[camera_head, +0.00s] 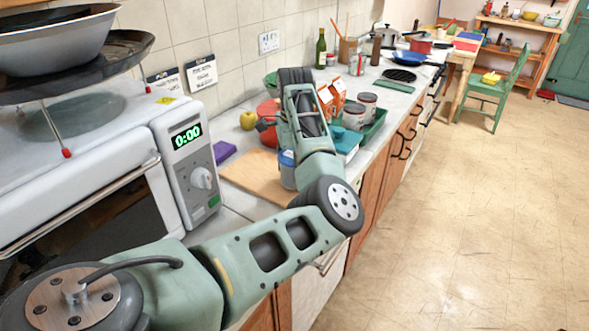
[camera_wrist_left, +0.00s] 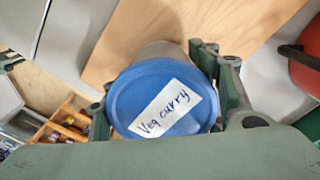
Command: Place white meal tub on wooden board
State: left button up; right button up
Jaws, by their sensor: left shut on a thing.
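The tub (camera_wrist_left: 128,95) shows from above in the left wrist view, with a blue lid, a paper label reading "Veg curry" and a pale body. My left gripper (camera_wrist_left: 163,95) is shut on it, one finger on each side. The tub also shows in the head view (camera_head: 287,173), partly hidden by my left arm. The wooden board (camera_head: 243,171) lies on the counter beside the oven; it also shows in the left wrist view (camera_wrist_left: 190,30). The tub is at the board's front right part; I cannot tell whether it touches the board. My right gripper is not in view.
A purple block (camera_head: 223,152) and a yellow apple (camera_head: 248,121) are behind the board. A red container (camera_head: 268,109), orange-white cartons (camera_head: 337,92) and grey cans (camera_head: 354,116) stand farther along the counter. The white oven (camera_head: 82,188) is at the left.

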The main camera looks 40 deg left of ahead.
pick_arm(q)
jog(key=shift+w+a+f, duration=0.1)
jog(key=shift+a+f, duration=0.05)
jog(key=shift+f, duration=0.2)
jog(key=o, duration=1.6)
jog(key=shift+r, duration=0.1)
notch_tip(320, 180, up, 12)
jog(key=shift+f+b, duration=0.1)
jog(key=shift+b, duration=0.55)
